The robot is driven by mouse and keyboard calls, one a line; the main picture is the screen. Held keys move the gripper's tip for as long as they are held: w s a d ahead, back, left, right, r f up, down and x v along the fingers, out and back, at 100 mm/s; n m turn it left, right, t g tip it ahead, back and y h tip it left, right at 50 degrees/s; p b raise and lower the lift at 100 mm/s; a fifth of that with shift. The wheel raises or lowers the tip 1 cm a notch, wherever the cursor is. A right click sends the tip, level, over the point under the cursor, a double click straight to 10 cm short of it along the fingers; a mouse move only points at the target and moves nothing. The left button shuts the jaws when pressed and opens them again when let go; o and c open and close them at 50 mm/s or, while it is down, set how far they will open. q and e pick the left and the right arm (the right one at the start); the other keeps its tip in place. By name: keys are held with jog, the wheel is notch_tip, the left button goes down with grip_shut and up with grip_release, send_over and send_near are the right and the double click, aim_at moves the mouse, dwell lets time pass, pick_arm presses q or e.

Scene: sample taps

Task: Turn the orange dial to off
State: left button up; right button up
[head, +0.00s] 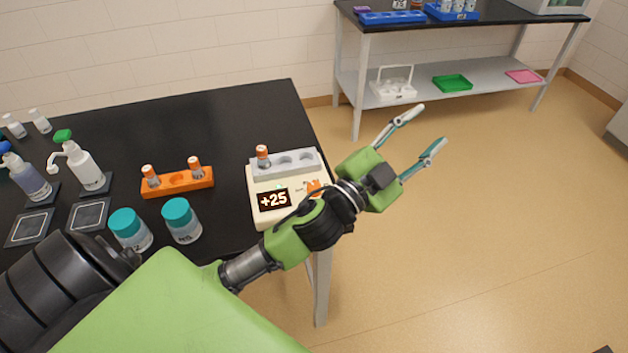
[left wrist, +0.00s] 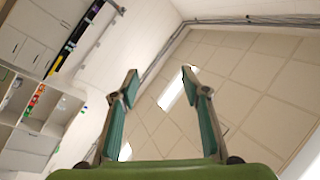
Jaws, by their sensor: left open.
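The orange dial (head: 315,188) is on the right side of a cream heating device (head: 257,216) near the black table's right edge. My left arm partly covers the dial. The device's display (head: 274,199) reads +25, and its grey block (head: 287,168) holds one orange-capped vial (head: 262,156). My left gripper (head: 428,130) is open and empty, beyond the table's right edge, past the device. In the left wrist view its two fingers (left wrist: 163,88) are apart, with ceiling and wall behind them. My right gripper is not in view.
An orange rack (head: 178,182) with two vials, two teal-capped jars (head: 181,220) and pump bottles (head: 78,160) stand left of the device. A second table (head: 480,20) with trays is at the back right. Open floor lies right of the black table.

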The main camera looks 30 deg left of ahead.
pick_arm(q)
jog(key=s+d+r+m+g+h, duration=0.3)
jog(key=d+r+m+g+h, duration=0.35)
jog(key=d+m+h, duration=0.5)
jog(key=m+g+y, duration=1)
jog(key=g+y, duration=0.3)
jog(key=y, duration=0.4)
send_near(314, 185)
jog(key=shift+m, duration=0.25)
notch_tip(314, 185, down, 9)
jog(key=p, duration=0.3)
jog(key=shift+w+d, duration=0.15)
jog(key=shift+w, duration=0.05)
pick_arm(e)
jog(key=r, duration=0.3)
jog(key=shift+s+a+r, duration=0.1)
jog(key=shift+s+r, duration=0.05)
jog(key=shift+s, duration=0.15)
